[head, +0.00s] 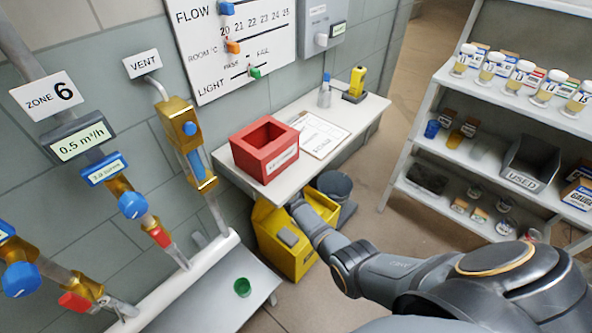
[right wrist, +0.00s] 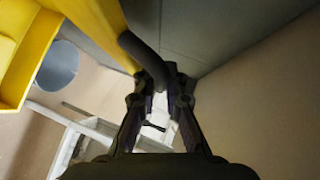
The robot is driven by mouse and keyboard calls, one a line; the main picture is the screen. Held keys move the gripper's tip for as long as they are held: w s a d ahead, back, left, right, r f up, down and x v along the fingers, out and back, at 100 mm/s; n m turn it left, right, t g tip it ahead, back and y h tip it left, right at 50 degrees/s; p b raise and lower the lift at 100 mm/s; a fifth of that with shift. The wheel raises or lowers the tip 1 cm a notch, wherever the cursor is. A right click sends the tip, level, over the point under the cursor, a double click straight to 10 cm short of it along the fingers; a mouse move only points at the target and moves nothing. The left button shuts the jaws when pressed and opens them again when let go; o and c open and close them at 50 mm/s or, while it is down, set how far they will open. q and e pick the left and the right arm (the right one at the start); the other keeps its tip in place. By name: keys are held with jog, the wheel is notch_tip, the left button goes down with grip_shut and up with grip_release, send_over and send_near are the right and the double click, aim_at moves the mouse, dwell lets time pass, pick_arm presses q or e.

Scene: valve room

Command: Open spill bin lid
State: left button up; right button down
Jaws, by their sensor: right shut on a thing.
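The yellow spill bin (head: 291,261) stands on the floor under the front edge of the white table. Its upper part is partly covered by my right arm and the table. My right gripper (head: 295,203) reaches to the top of the bin, just below the table edge. In the right wrist view the gripper (right wrist: 160,82) is shut on a dark curved handle (right wrist: 138,50) beside a yellow panel (right wrist: 98,22), apparently the lid. The lid's exact angle is hard to tell. My left gripper is not in view.
On the table (head: 373,108) are a red box (head: 264,165), a clipboard (head: 318,135), a bottle and a yellow device. A grey bucket (head: 335,185) stands beside the bin. A loaded shelf (head: 410,150) stands at right.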

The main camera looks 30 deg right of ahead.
jog(key=shift+w+a, duration=0.1)
jog(key=shift+w, duration=0.05)
jog(key=c, duration=1.4)
grip_release()
jog(key=v, duration=1.2)
